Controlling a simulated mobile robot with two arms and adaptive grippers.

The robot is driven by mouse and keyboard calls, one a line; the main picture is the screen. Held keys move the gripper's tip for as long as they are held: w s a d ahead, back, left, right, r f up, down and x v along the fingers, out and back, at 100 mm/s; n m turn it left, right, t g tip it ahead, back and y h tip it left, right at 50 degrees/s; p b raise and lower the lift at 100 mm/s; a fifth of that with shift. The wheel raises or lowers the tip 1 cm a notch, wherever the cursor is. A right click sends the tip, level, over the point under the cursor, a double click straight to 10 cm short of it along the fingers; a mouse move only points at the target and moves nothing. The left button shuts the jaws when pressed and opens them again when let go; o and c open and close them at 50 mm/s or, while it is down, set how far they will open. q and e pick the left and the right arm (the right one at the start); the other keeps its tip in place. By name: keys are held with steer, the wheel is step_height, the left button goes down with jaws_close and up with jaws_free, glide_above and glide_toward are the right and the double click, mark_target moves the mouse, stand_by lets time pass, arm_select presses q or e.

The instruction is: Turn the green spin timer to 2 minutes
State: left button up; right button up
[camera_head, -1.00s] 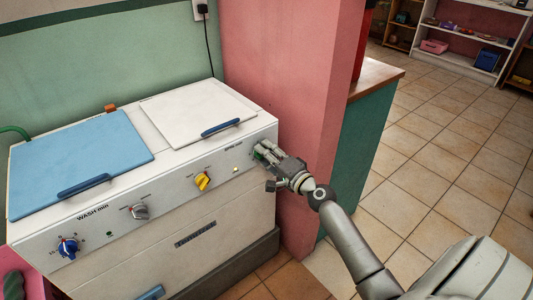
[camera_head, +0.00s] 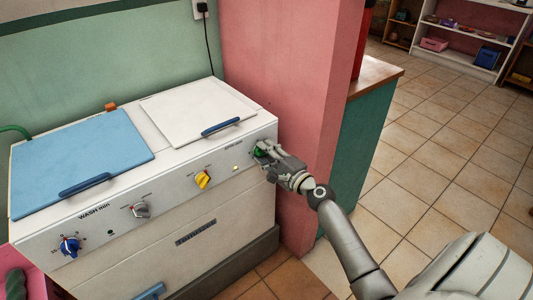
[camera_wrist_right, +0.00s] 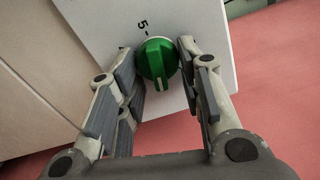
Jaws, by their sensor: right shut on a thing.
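The green spin timer (camera_head: 259,152) is a round knob at the right end of the washing machine's front panel, partly hidden by my right gripper (camera_head: 264,153) in the head view. In the right wrist view the knob (camera_wrist_right: 157,60) shows its raised grip bar, with a "5" and a tick on the white panel just above it. My right gripper (camera_wrist_right: 158,58) is shut on this knob, one finger at each side. Other dial marks are hidden or too small to read. My left gripper is not in view.
The white washing machine (camera_head: 195,227) also has a yellow knob (camera_head: 203,180), a grey knob (camera_head: 140,210) and a blue wash knob (camera_head: 69,245). A pink wall (camera_head: 290,90) stands close to its right side. Tiled floor (camera_head: 440,170) lies open at the right.

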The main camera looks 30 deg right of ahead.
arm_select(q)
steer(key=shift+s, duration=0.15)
arm_select(e)
steer(key=o, duration=0.9)
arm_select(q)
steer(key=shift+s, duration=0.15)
arm_select(e)
steer(key=shift+o, duration=0.2)
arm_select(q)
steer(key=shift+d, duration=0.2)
arm_select(e)
steer(key=shift+s, duration=0.1)
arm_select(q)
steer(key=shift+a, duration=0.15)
arm_select(e)
steer(key=s+d, duration=0.1)
steer(key=s, duration=1.1)
steer(key=shift+w, duration=0.1)
